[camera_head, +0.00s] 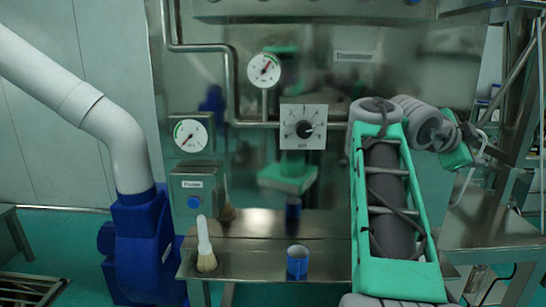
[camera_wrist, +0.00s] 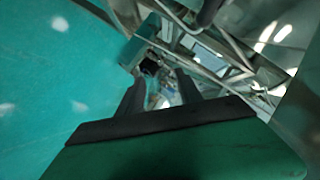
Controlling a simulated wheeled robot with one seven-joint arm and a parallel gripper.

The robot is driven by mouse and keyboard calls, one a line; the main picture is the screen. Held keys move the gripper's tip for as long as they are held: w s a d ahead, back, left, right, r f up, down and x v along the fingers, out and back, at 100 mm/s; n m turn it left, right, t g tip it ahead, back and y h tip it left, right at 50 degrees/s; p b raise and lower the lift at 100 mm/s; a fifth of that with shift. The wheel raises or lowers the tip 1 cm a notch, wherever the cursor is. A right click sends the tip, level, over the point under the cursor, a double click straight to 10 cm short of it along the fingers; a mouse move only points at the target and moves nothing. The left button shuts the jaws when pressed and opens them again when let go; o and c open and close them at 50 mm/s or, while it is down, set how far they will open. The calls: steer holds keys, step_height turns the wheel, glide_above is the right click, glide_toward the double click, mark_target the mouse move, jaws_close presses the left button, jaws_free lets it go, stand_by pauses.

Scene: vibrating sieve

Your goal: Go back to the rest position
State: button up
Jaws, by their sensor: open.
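My arm, green and grey, rises on the right side of the head view and bends at the top toward the right. My gripper (camera_head: 482,148) is at its far end, in front of the metal frame at the right, and shows small there. In the wrist view my gripper (camera_wrist: 160,82) shows two dark fingers apart, with nothing held between them. Beyond the fingers are teal floor and blurred metal bars. The gripper is well away from the brush and cup on the bench.
A steel bench (camera_head: 250,258) holds a white-handled brush (camera_head: 204,240) and a blue cup (camera_head: 297,262). Behind stands a panel with a knob dial (camera_head: 303,127), two gauges and a blue button (camera_head: 194,202). A metal frame (camera_head: 500,205) stands close at the right. A blue blower (camera_head: 143,245) is at the left.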

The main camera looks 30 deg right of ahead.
steer(key=w+a+f+n+t+y, duration=0.1)
steer(key=w+a+f+n+y, duration=0.1)
steer(key=w+f+n, duration=0.3)
steer(key=w+a+f+n+t+y, duration=0.1)
steer(key=w+f+n+y, duration=0.1)
steer(key=f+n, duration=0.35)
steer(key=w+a+f+n+y, duration=0.1)
steer(key=a+f+n+y, duration=0.15)
steer(key=a+f, duration=0.5)
steer(key=w+a+f+n+y, duration=0.1)
steer(key=a+f+n+y, duration=0.2)
steer(key=f, duration=0.7)
steer(key=s+a+f+n+y, duration=0.2)
steer(key=a+f+n, duration=0.3)
steer(key=a, duration=0.7)
steer(key=s+a+f+n+y, duration=0.2)
steer(key=a+f, duration=0.4)
steer(key=a, duration=0.6)
steer(key=a+r+n+t, duration=0.1)
steer(key=a+n, duration=0.3)
steer(key=a, duration=0.7)
steer(key=shift+s+a+r+n+t, duration=0.15)
steer(key=shift+a+r+n+t, duration=0.15)
steer(key=shift+r+t, duration=0.15)
steer(key=shift+y, duration=0.25)
